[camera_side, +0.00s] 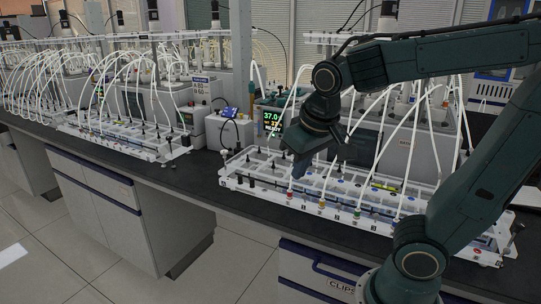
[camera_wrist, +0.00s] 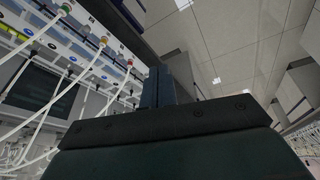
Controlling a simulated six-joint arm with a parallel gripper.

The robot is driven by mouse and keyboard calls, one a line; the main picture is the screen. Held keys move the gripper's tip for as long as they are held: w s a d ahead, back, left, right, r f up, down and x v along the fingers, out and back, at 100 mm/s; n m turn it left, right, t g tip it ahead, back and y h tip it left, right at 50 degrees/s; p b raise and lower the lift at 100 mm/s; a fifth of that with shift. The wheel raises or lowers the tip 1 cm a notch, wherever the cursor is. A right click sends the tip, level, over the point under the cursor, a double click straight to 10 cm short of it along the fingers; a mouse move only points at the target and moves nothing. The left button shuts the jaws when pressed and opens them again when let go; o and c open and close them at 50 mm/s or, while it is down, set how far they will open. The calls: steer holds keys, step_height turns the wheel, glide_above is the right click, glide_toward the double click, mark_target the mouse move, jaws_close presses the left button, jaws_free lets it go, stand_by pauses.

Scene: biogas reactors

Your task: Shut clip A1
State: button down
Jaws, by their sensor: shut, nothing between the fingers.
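My gripper (camera_side: 299,166) is over the left part of the near white rack (camera_side: 238,184) in the side view, with its dark jaws pointing down. In the wrist view its two dark fingers (camera_wrist: 158,86) stand side by side with no gap and hold nothing. The rack carries white tubes with coloured fittings along its front edge, among them a red one (camera_side: 290,190) and an orange one (camera_side: 321,204). The rack's front edge also shows at upper left in the wrist view, with a green fitting (camera_wrist: 66,9). I cannot make out which clip is A1, or its state.
A display (camera_side: 271,122) reading 37.0 and READY stands behind the rack. White tubes arch over the rack to the right of my gripper. A second rack (camera_side: 125,158) with many tubes stands at left. The black bench top (camera_side: 205,188) is clear between the racks.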

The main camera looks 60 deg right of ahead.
mark_target(304, 196)
steer(key=w+d+f+m+g+h, duration=0.3)
steer(key=w+f+m+g+h, duration=0.3)
steer(key=w, duration=0.6)
steer(key=shift+w+d+f+m, duration=0.15)
steer(key=shift+d+f+m, duration=0.25)
steer(key=shift+f+m, duration=1.2)
steer(key=shift+f+n, duration=0.3)
steer(key=x, duration=0.3)
steer(key=s+r+x, duration=0.1)
steer(key=x, duration=0.3)
steer(key=s+d+x, duration=0.1)
steer(key=x, duration=0.3)
steer(key=shift+r, duration=0.2)
steer(key=shift+s+d+r, duration=0.15)
steer(key=shift+s+d, duration=0.2)
steer(key=shift+s, duration=0.15)
